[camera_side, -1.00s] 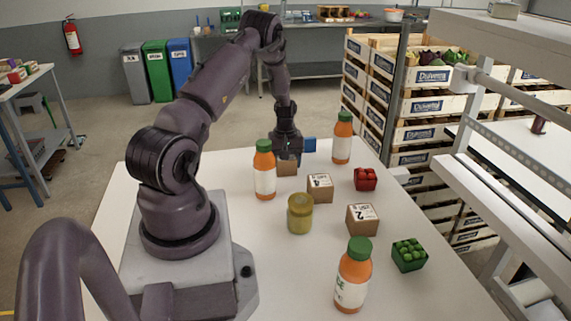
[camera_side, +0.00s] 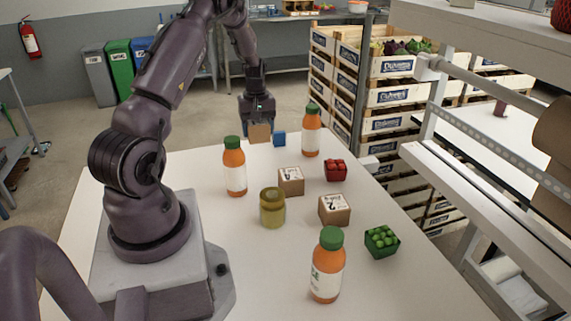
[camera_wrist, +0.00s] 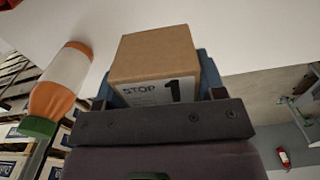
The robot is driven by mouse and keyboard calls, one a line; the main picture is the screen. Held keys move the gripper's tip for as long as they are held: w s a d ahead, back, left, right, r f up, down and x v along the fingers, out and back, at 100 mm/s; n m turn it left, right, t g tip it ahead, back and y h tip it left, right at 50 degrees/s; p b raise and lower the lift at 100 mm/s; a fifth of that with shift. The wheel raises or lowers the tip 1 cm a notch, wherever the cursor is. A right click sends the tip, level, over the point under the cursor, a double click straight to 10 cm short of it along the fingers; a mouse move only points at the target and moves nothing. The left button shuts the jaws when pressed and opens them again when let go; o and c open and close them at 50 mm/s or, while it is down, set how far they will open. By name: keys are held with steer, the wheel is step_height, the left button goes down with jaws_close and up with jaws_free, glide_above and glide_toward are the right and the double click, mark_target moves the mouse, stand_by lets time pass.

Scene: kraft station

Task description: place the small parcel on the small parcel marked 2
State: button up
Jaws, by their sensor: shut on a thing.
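My gripper (camera_side: 259,122) is shut on a small brown parcel (camera_side: 259,133) and holds it up at the far end of the white table. In the wrist view this parcel (camera_wrist: 155,65) fills the jaws and its label reads "STOP 1". The small parcel marked 2 (camera_side: 334,210) sits on the table, nearer the side camera and to the right of my gripper. Its top looks bare. Another small parcel, marked 4 (camera_side: 290,181), stands between the two.
Juice bottles stand left (camera_side: 235,167), at the back (camera_side: 311,131) and in front (camera_side: 327,266). A jar (camera_side: 272,208) is left of parcel 2; a red punnet (camera_side: 336,170) and a green punnet (camera_side: 382,241) are near it.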

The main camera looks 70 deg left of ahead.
steer(key=w+d+r+m, duration=0.3)
steer(key=w+d+r, duration=0.15)
steer(key=d, duration=0.55)
steer(key=w+d+r+m, duration=0.3)
steer(key=d+r, duration=0.3)
steer(key=d, duration=0.4)
steer(key=s+d+f+m, duration=0.1)
steer(key=s+d+m, duration=0.1)
steer(key=s+d, duration=0.8)
glide_above(335, 203)
steer(key=f, duration=0.9)
steer(key=shift+s+f, duration=0.3)
steer(key=shift+f, duration=0.1)
steer(key=shift+w+a+f, duration=0.1)
steer(key=shift+w+f, duration=0.1)
steer(key=shift+f, duration=0.1)
steer(key=shift+w+f, duration=0.1)
steer(key=shift+f, duration=1.5)
